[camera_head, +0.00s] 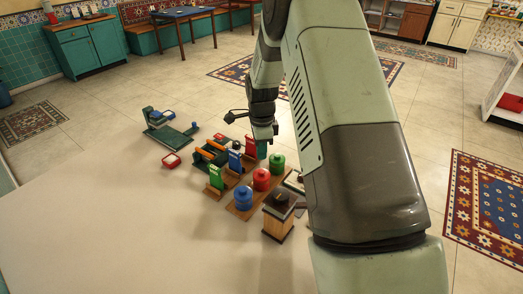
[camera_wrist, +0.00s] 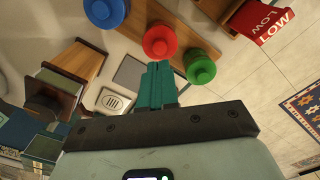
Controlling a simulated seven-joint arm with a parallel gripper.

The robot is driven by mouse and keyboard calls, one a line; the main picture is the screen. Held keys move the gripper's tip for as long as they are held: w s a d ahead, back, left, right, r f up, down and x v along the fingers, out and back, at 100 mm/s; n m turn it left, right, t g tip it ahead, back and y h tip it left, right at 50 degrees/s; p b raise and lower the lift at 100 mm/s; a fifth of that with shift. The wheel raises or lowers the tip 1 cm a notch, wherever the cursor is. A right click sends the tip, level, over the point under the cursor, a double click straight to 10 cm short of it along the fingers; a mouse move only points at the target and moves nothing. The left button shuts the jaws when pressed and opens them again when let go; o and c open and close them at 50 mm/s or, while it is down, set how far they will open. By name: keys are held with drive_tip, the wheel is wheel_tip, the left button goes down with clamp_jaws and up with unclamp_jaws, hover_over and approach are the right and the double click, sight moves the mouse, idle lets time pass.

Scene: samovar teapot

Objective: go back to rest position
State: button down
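My gripper (camera_head: 262,150) hangs above the group of items on the table, with its teal fingertips pointing down. In the wrist view the two teal fingers (camera_wrist: 156,84) lie side by side with no visible gap and nothing seen between them. Below are a blue jar (camera_head: 243,198), a red jar (camera_head: 261,179) and a green jar (camera_head: 277,163), standing on a wooden board (camera_head: 246,213). The fingertips overlap the area near the red and green jars in the pictures; I cannot tell exactly how high above they are.
A wooden box with a dark top (camera_head: 276,228) stands right of the jars. Green (camera_head: 215,178), blue (camera_head: 234,162) and red (camera_head: 250,146) upright holders stand behind them. The table's near left (camera_head: 110,220) is clear.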

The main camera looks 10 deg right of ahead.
sight(262, 171)
drive_tip(key=shift+f, duration=0.1)
drive_tip(key=shift+f, duration=2.75)
drive_tip(key=shift+f, duration=0.1)
drive_tip(key=shift+r, duration=3.55)
